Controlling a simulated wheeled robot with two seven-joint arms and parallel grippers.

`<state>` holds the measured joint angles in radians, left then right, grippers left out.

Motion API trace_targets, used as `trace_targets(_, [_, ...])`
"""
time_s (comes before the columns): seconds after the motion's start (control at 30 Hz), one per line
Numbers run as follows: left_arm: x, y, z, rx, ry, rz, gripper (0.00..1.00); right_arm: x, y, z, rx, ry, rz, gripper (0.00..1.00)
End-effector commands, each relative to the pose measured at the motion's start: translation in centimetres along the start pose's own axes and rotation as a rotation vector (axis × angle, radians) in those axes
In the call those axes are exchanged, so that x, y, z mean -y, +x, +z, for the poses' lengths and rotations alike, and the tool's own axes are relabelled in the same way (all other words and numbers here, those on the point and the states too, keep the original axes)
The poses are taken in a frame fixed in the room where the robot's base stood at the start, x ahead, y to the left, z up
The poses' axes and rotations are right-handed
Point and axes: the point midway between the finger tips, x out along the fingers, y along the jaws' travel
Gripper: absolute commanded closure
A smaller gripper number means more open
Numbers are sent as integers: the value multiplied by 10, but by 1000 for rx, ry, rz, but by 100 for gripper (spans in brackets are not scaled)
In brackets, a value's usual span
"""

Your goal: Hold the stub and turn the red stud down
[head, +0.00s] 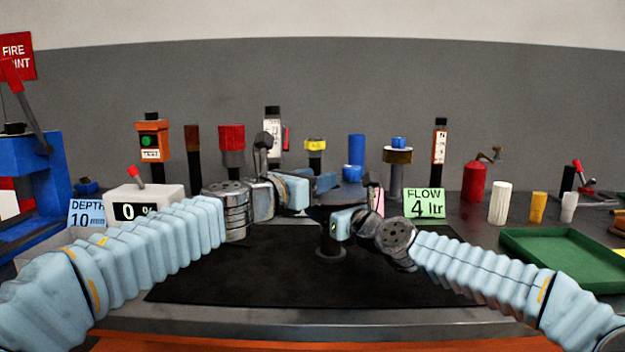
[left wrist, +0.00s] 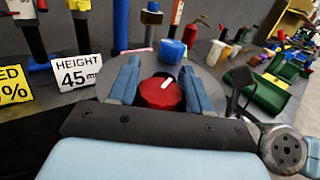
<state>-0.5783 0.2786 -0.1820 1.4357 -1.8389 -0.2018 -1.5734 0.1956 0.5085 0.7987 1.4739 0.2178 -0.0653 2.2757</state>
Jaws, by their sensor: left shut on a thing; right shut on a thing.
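The red stud (left wrist: 160,93) is a round red knob with a white line across its top, seen in the left wrist view. My left gripper (left wrist: 160,72) is shut on it, one blue finger on each side. In the head view my left gripper (head: 324,182) is at the middle, above the dark mat, and hides the stud. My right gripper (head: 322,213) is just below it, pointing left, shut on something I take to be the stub. The stub itself is hidden by the grippers. A dark round pedestal (head: 331,252) stands on the mat beneath them.
A black mat (head: 230,275) covers the middle of the bench, its front clear. Behind stand several posts and a blue cylinder (head: 356,148). A green FLOW card (head: 424,203) is right of the grippers, a green tray (head: 530,236) farther right. A white meter box (head: 170,192) stands left.

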Motion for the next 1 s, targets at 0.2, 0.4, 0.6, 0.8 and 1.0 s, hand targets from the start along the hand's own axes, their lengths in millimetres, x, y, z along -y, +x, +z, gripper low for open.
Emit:
trace_targets(0.2, [0, 0, 0, -1, -1, -199, 82, -1, 0, 1, 1, -1, 2, 96])
trace_targets(0.4, [2, 0, 0, 0, -1, -381, 82, -1, 0, 1, 1, -1, 2, 96])
trace_targets(0.6, [6, -1, 1, 1, 0, -537, 82, -2, 0, 1, 1, -2, 3, 96])
trace_targets(0.8, [8, -2, 1, 2, 0, -649, 82, -2, 0, 1, 0, -2, 3, 96])
trace_targets(1.0, [9, -4, 1, 2, -1, -711, 82, -2, 0, 1, 0, -3, 4, 96])
